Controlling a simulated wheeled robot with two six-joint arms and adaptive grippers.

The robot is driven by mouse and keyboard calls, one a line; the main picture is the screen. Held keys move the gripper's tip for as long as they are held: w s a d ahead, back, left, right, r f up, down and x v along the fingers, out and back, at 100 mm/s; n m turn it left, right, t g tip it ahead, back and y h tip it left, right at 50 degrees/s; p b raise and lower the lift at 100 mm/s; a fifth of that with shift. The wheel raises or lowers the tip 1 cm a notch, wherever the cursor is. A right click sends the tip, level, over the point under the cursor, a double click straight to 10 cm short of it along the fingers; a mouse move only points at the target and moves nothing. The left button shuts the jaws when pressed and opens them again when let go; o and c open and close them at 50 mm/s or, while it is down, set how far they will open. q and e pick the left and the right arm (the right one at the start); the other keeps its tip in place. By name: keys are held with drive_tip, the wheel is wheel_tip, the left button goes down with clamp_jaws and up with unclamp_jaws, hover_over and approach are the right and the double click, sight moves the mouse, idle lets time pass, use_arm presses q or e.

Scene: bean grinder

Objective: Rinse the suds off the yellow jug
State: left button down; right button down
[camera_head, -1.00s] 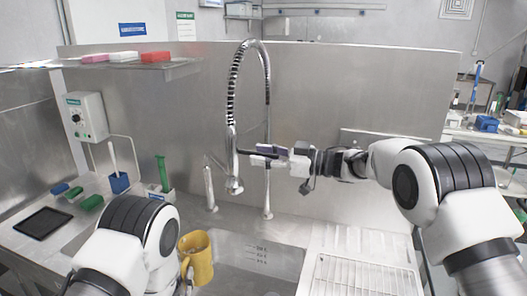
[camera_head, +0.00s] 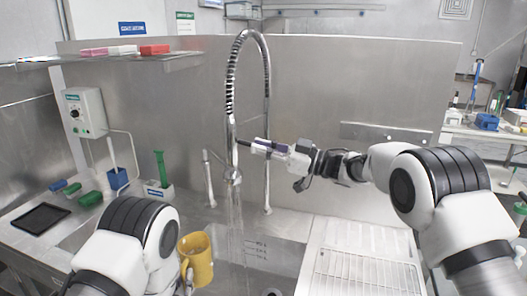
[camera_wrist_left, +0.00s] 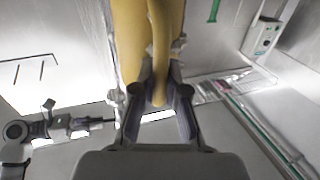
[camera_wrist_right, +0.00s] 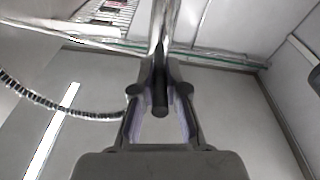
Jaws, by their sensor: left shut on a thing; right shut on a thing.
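The yellow jug (camera_head: 197,262) is held over the sink at the lower middle of the head view. My left gripper is shut on its handle (camera_wrist_left: 160,50), as the left wrist view shows (camera_wrist_left: 160,108); in the head view my arm hides most of that grip. My right gripper (camera_head: 256,148) is shut on a dark-ended rod (camera_wrist_right: 160,100) at the tap. The tap's spray head (camera_head: 233,176) hangs below its coiled hose, and water (camera_head: 238,220) falls from it to the right of the jug. I cannot make out suds at this size.
The sink (camera_head: 285,262) lies under the stream, with a ribbed drainboard (camera_head: 365,265) to its right. A second upright spout (camera_head: 208,180) stands behind the jug. A dark tray (camera_head: 41,218), brushes and a wall-mounted box (camera_head: 85,113) are at the left.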

drive_tip(key=c, duration=1.2)
unclamp_jaws()
drive_tip(key=shift+f, duration=0.1)
use_arm(q)
drive_tip(key=shift+w, duration=0.1)
use_arm(e)
drive_tip(key=shift+w+a, duration=0.1)
drive_tip(key=v, duration=1.2)
use_arm(q)
drive_tip(key=shift+a, duration=0.1)
